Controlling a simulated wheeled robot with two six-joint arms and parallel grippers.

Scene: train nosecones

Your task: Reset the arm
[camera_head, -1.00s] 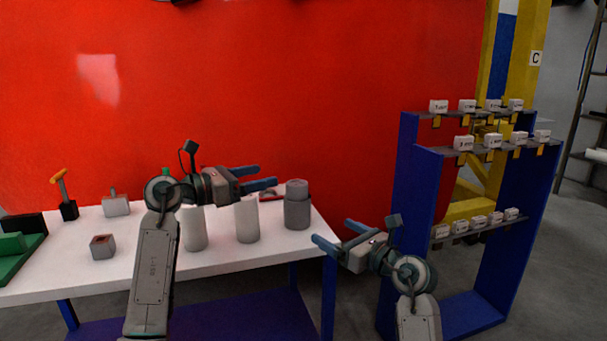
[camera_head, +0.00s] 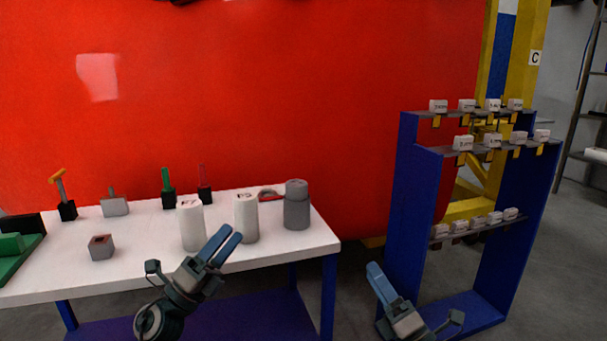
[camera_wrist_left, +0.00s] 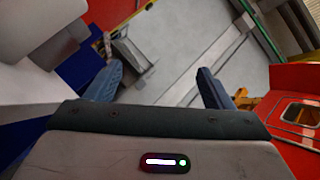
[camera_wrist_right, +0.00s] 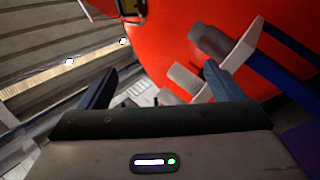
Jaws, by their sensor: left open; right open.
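My left gripper (camera_head: 224,246) is in front of the white table's front edge in the head view, its blue fingers pointing up and right. In the left wrist view its fingers (camera_wrist_left: 160,85) stand wide apart with nothing between them. My right gripper (camera_head: 378,278) is low in the head view, between the table and the blue rack, fingers pointing up and left. In the right wrist view its fingers (camera_wrist_right: 160,82) are apart and empty.
The white table (camera_head: 140,236) holds two white cylinders (camera_head: 192,228), a grey canister (camera_head: 297,208), tools and a green tray (camera_head: 22,250). The blue rack (camera_head: 420,215) with small white boxes stands right. A red wall (camera_head: 250,90) is behind.

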